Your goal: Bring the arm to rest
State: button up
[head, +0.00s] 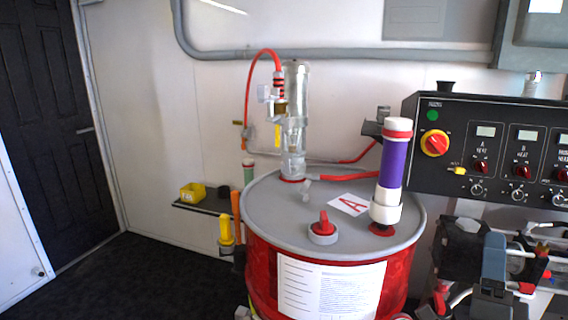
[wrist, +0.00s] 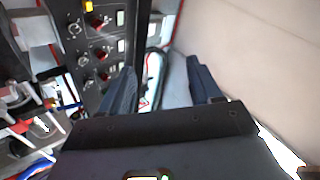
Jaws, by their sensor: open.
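My gripper (wrist: 161,64) shows in the wrist view, with its two dark blue-grey fingers apart. I see nothing held between them. Beyond the gap are a pale surface and a narrow strip with white, green and red parts, whose nature I cannot tell. The black control panel (wrist: 92,45) lies to the left of the fingers in the wrist view, apart from them. It also stands at the right in the head view (head: 500,148).
A red drum (head: 262,270) with a grey lid carries a clear pump (head: 293,100) and a purple tube (head: 392,165). Hoses and valves (head: 520,250) crowd the space under the panel. A small shelf (head: 205,205) holds a yellow bin (head: 192,193). Dark floor is open at left.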

jog(key=s+a+f+n+g+y+b, duration=0.1)
jog(key=s+a+f+n+y, duration=0.2)
jog(key=s+f+n+y, duration=0.6)
jog(key=s+a+f+n+g+y+b, duration=0.1)
jog(key=s+a+f+n+y+b, duration=0.15)
jog(key=s+f+n, duration=0.7)
jog(key=s+a+r+n+g, duration=0.1)
jog(key=s+a+g, duration=0.2)
jog(key=s, duration=0.7)
jog(key=s+a+r+n+g+b, duration=0.1)
jog(key=s+a+g, duration=0.2)
jog(key=s, duration=0.8)
jog(key=shift+s+a+r+y+b, duration=0.15)
jog(key=shift+a+r+y+b, duration=0.05)
jog(key=shift+a+y+b, duration=0.15)
